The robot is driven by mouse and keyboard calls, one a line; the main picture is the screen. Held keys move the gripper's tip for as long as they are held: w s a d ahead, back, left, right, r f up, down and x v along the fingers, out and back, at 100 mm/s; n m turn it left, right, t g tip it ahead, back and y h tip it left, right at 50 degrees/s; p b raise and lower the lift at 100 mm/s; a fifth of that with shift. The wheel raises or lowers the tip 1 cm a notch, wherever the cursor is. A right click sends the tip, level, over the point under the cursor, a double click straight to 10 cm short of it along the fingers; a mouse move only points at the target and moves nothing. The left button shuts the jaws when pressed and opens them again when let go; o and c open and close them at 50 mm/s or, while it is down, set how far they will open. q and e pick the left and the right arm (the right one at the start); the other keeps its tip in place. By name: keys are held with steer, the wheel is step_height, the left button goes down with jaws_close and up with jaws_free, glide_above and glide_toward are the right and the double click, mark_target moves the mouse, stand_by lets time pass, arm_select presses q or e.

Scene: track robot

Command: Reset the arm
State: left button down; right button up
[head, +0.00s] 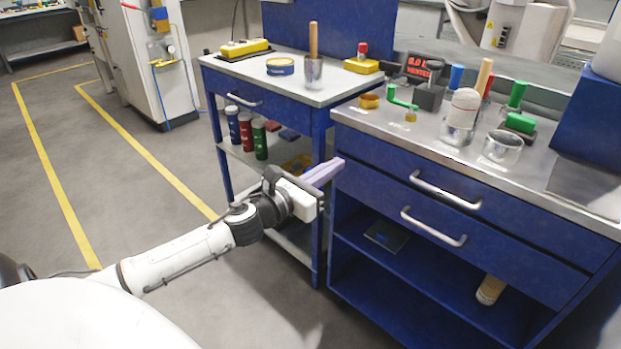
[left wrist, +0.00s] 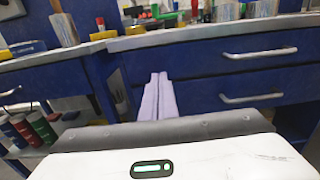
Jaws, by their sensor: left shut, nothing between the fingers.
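My left arm comes in from the left in the head view. Its gripper (head: 325,172) has pale purple fingers, shut and empty, in front of the gap between the two blue workbenches. The left gripper (left wrist: 158,80) also shows in the left wrist view, with its fingers together and pointing at the blue bench front. The right bench (head: 470,210) has two drawers with silver handles. The left bench (head: 265,95) has one drawer and open shelves. My right gripper is not in view.
Several cans (head: 245,132) stand on the left bench's shelf. The right bench top holds a metal cup (head: 502,147), a green tool (head: 403,102) and other items. A roll (head: 491,289) lies on the right bench's lower shelf. Floor with yellow lines (head: 150,160) is clear at left.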

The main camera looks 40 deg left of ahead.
arm_select(q)
steer(key=s, duration=0.5)
steer(key=shift+s+a, duration=0.2)
steer(key=s+d+f+n+g+y+p, duration=0.1)
steer(key=s+d+f+n+g+p, duration=0.2)
steer(key=f+n, duration=0.4)
steer(key=s+d+f+n+g+p, duration=0.1)
steer(key=s+d+f+n+p, duration=0.15)
steer(key=s+f+n, duration=0.45)
steer(key=s+d+f+n+g+h+p, duration=0.1)
steer(key=s+d+f+n+g, duration=0.1)
steer(key=s+d+n, duration=0.4)
steer(key=s+d+f+n+g+h+p, duration=0.1)
steer(key=s+d+f+n, duration=0.4)
steer(key=d+n, duration=0.5)
steer(key=s+n+g+p, duration=0.1)
steer(key=s+n+g, duration=0.1)
steer(key=n, duration=0.2)
steer(key=shift+d+h, duration=0.25)
steer(key=shift+h, duration=0.05)
